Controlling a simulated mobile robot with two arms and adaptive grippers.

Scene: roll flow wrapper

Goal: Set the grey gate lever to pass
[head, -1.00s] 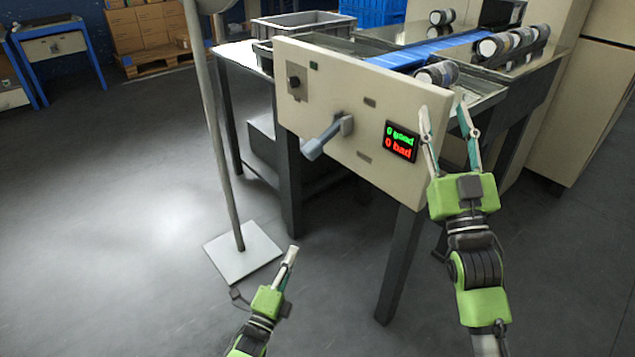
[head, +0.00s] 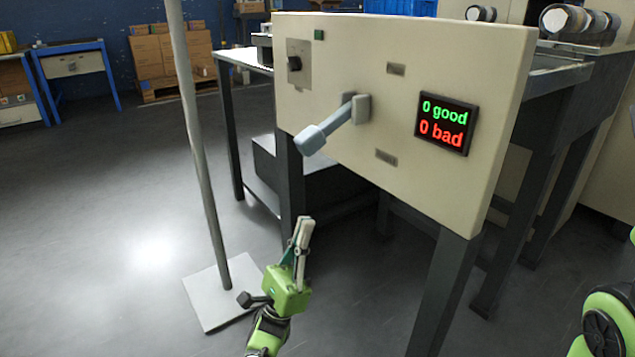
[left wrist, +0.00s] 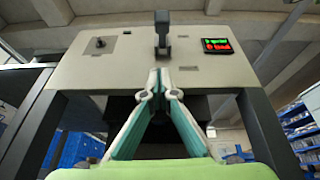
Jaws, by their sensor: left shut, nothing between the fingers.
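The grey gate lever (head: 330,125) sticks out from the beige panel (head: 470,60), its blue-grey grip pointing down and left. Two small plates, one above (head: 396,69) and one below (head: 386,157), sit right of its pivot; their markings are too small to read. The lever also shows in the left wrist view (left wrist: 162,36), beyond the fingers. My left gripper (head: 304,224) is shut and empty, below the lever grip and apart from it. It also shows in the left wrist view (left wrist: 160,82). My right gripper is out of frame; only part of its arm shows at the right edge.
The display (head: 446,123) reads 0 good, 0 bad. A black knob (head: 294,63) and a green button (head: 319,35) are on the panel's left. A pole on a square base plate (head: 205,300) stands left of my left gripper. Dark table legs (head: 443,290) stand below the panel.

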